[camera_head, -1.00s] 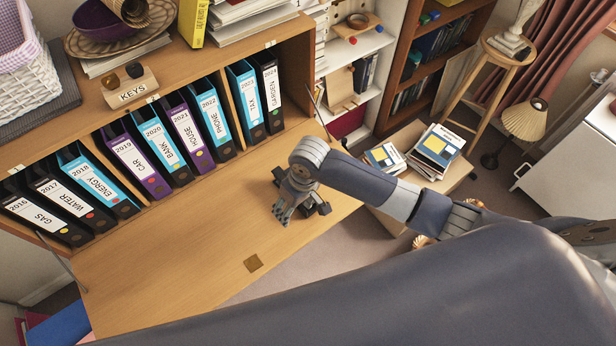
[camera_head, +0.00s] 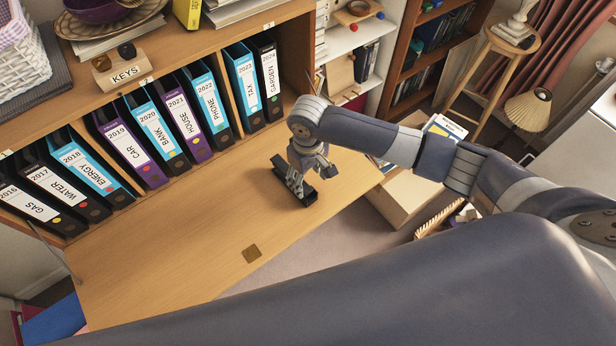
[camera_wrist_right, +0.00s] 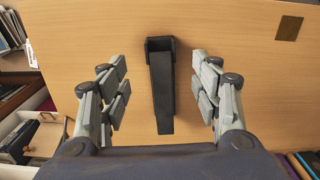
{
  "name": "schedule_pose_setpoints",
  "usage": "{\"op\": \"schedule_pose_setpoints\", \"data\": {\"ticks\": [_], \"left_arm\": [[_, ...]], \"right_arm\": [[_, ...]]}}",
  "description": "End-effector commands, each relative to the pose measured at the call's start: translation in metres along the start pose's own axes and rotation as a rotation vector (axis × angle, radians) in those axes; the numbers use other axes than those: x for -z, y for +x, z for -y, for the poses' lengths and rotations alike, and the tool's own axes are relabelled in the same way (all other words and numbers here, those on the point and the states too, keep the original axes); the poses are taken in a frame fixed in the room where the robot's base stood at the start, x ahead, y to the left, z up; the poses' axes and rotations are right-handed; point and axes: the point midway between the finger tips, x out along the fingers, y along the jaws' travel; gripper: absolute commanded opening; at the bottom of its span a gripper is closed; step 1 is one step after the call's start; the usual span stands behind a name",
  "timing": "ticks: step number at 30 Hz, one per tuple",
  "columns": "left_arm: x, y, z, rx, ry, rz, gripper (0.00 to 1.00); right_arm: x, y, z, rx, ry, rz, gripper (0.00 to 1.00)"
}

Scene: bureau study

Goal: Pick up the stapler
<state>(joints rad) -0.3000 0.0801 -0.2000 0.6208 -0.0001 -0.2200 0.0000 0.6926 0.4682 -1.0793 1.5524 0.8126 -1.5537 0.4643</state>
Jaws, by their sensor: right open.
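The stapler is a dark, long object (camera_head: 283,180) lying on the wooden desk board (camera_head: 190,230), partly hidden behind my right gripper (camera_head: 309,175) in the head view. In the right wrist view the stapler (camera_wrist_right: 162,92) lies lengthwise, midway between the finger sets, its wider end farthest from the palm. My right gripper is open, with fingers spread on both sides of the stapler and gaps of bare wood between. It points down from above, and nothing is held. My left gripper is not in view.
A row of labelled binders (camera_head: 185,125) stands in the shelf behind the board. A small brown square (camera_head: 252,253) is on the board's front part. A cardboard box (camera_head: 405,195) stands beyond the right edge. The board left of the stapler is clear.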

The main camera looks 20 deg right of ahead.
Motion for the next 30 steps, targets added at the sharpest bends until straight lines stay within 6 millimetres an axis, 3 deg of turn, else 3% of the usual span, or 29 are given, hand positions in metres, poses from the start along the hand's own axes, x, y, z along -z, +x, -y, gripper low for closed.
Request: {"op": "schedule_pose_setpoints", "data": {"ticks": [1, 7, 18, 30], "left_arm": [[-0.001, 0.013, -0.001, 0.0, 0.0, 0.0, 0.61], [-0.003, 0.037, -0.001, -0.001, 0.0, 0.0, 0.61], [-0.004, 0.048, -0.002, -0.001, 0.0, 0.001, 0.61], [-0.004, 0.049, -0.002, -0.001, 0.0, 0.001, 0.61]], "right_arm": [[0.0, 0.011, 0.0, -0.001, -0.001, -0.001, 0.58], [0.0, 0.03, 0.0, 0.0, 0.0, 0.0, 0.58], [0.0, 0.067, 0.001, 0.002, 0.001, 0.001, 0.58], [0.0, 0.072, 0.001, 0.001, 0.0, 0.0, 0.58]]}}
